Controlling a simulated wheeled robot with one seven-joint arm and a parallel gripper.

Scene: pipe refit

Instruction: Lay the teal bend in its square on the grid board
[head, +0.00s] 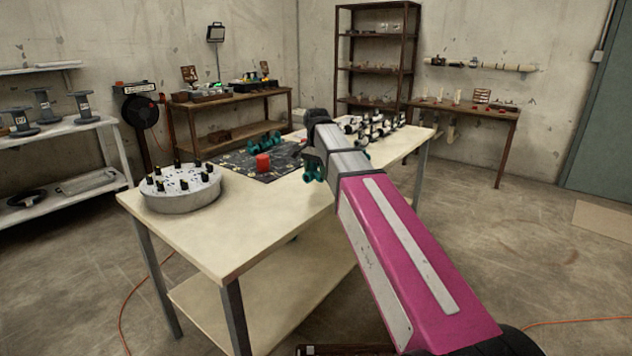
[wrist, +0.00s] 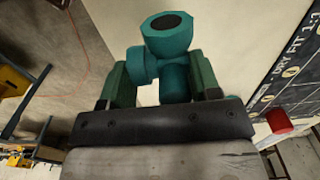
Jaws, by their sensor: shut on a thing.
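The teal bend (wrist: 167,55) is between the two green fingers of my gripper (wrist: 162,80) in the wrist view. The gripper is shut on it, and one open end faces the camera. In the head view, teal parts show at the end of my arm, beside the near right edge of the board. The dark grid board (head: 238,163) lies on the pale table, and its lettered edge (wrist: 290,72) shows at the right of the wrist view. The bend is apart from the board. My arm hides part of the board's right side.
A red cylinder (head: 263,162) stands on the board, with other teal fittings (head: 265,141) behind it. A round grey stand (head: 181,189) with several dark pegs is at the table's left. Several white and dark fittings (head: 372,127) stand at the back right. The table's front (head: 262,229) is clear.

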